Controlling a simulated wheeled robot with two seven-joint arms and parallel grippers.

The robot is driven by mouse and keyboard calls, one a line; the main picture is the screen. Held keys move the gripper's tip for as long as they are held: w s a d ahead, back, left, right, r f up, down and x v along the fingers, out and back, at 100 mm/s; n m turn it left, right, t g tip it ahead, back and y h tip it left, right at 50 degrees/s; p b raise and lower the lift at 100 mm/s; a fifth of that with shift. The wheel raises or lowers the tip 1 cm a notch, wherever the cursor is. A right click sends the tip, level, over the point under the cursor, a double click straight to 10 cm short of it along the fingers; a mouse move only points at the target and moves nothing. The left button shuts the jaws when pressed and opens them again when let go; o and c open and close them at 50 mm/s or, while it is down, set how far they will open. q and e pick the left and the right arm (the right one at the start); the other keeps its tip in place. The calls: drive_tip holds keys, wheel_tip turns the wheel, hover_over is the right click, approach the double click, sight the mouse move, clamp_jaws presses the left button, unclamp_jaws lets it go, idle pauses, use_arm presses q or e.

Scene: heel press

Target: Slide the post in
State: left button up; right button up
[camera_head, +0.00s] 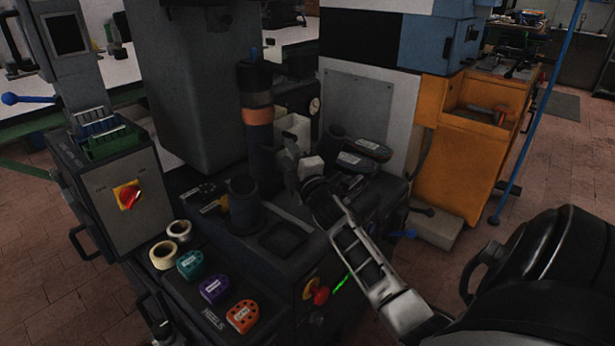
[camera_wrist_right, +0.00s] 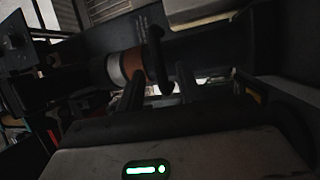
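The post, as far as I can tell, is the dark upright cylinder with a copper-orange band (camera_head: 257,117) on the press in the head view. In the right wrist view the banded cylinder (camera_wrist_right: 133,66) lies across the picture, with a pale band beside the orange one. My right gripper (camera_head: 290,160) is just right of the cylinder in the head view, small and partly lost against dark parts. In the right wrist view its two dark fingers (camera_wrist_right: 160,88) stand apart, with a black bar showing between them; I cannot tell if they touch it. My left gripper is not in view.
A dark round stub (camera_head: 244,202) stands on the press bed below the cylinder. Coloured heel pieces (camera_head: 214,289) and tape rolls (camera_head: 164,255) lie at the front left. Dark oval pieces (camera_head: 356,162) lie right of the gripper. A red knob (camera_head: 321,296) sticks out at the front.

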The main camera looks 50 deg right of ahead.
drive_tip(key=v, duration=1.1)
drive_tip(key=shift+r, duration=0.15)
